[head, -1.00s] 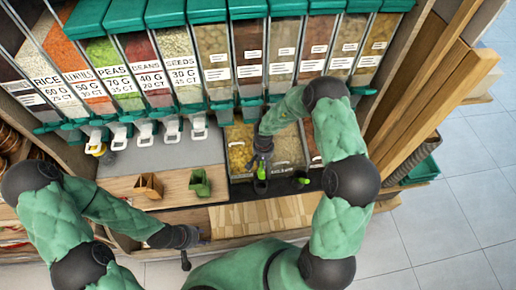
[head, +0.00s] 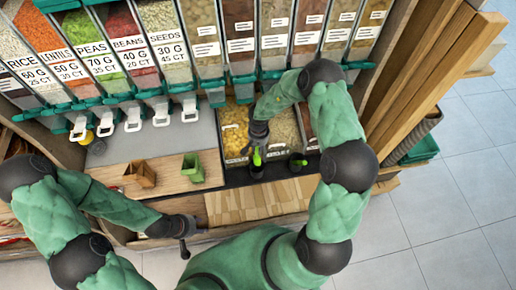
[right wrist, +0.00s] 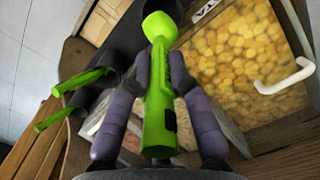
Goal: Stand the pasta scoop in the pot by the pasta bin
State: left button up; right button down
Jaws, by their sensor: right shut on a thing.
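My right gripper (head: 258,147) is shut on the green pasta scoop (right wrist: 158,90). In the right wrist view my right gripper (right wrist: 160,100) has one finger on each side of its handle, and the wider pale-green end is at the top. In the head view the scoop (head: 257,158) shows just above a dark pot (head: 256,171) by the bin of yellow pasta (head: 235,131). I cannot tell whether its tip is inside the pot. The pasta bin (right wrist: 255,60) is at the right in the wrist view. My left gripper (head: 184,248) is low at the left; its fingers are unclear.
A second dark pot (head: 297,163) with green utensils (right wrist: 85,82) stands to the right. A brown box (head: 140,173) and a green box (head: 193,168) stand on the wooden counter. Tall dispensers (head: 190,50) line the back. A wooden board (head: 250,203) lies bare in front.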

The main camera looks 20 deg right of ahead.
aim_at(258, 159)
jog(key=shift+f+b, duration=0.5)
jog(key=shift+b, duration=0.05)
jog(key=shift+f, duration=2.15)
jog(key=shift+f+b, duration=0.55)
jog(key=shift+f, duration=1.95)
jog(key=c, duration=1.1)
grip_release()
jog(key=shift+o, duration=0.2)
jog(key=o, duration=0.8)
